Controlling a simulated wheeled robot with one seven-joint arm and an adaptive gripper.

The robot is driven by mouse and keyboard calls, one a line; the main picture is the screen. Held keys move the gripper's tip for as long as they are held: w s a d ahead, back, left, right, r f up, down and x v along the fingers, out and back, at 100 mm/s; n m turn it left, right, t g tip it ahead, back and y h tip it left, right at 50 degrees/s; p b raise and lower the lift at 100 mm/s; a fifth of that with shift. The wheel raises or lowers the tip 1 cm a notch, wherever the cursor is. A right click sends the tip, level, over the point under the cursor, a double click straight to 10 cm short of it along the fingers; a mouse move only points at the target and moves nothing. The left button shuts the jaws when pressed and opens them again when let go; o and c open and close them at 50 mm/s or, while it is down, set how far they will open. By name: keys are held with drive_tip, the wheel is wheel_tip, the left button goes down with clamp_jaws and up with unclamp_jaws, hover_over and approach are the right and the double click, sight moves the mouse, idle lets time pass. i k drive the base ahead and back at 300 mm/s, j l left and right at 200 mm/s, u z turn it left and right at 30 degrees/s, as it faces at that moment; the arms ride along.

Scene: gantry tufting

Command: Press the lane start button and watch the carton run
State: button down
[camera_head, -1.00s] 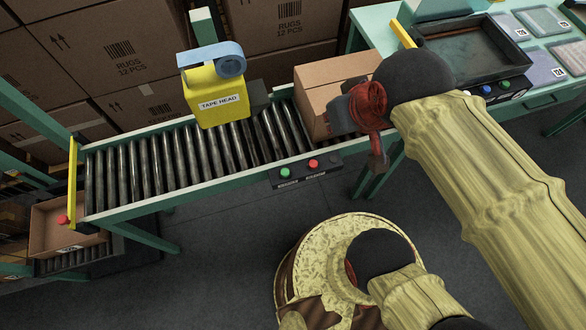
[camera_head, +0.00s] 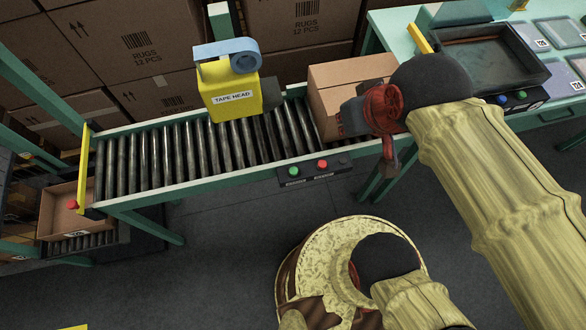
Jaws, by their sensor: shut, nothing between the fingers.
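The lane's control box (camera_head: 308,172) is fixed to the front rail of the roller lane (camera_head: 165,160). It carries a green button (camera_head: 293,171) and a red button (camera_head: 322,164), each over a small label too blurred to read. A brown carton (camera_head: 340,80) sits on the right end of the rollers, partly hidden by my gripper. My gripper (camera_head: 387,168) is shut and empty, pointing down in front of the carton, to the right of the control box and apart from both buttons.
A yellow tape head (camera_head: 232,99) stands over the lane's middle. A green table with a dark tray (camera_head: 487,60) stands right. Stacked cartons (camera_head: 110,50) fill the back.

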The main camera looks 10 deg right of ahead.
sight(293, 170)
drive_tip(key=j+z, duration=0.1)
drive_tip(key=z, duration=0.35)
drive_tip(key=j+z, duration=0.15)
drive_tip(key=z, duration=0.35)
drive_tip(key=k+j+z, duration=0.2)
drive_tip(key=j, duration=0.2)
drive_tip(key=j+z, duration=0.2)
drive_tip(key=j, duration=0.2)
drive_tip(key=k+j+z, duration=0.45)
drive_tip(key=j, duration=0.25)
drive_tip(key=k+j, duration=0.2)
drive_tip(key=j, duration=0.2)
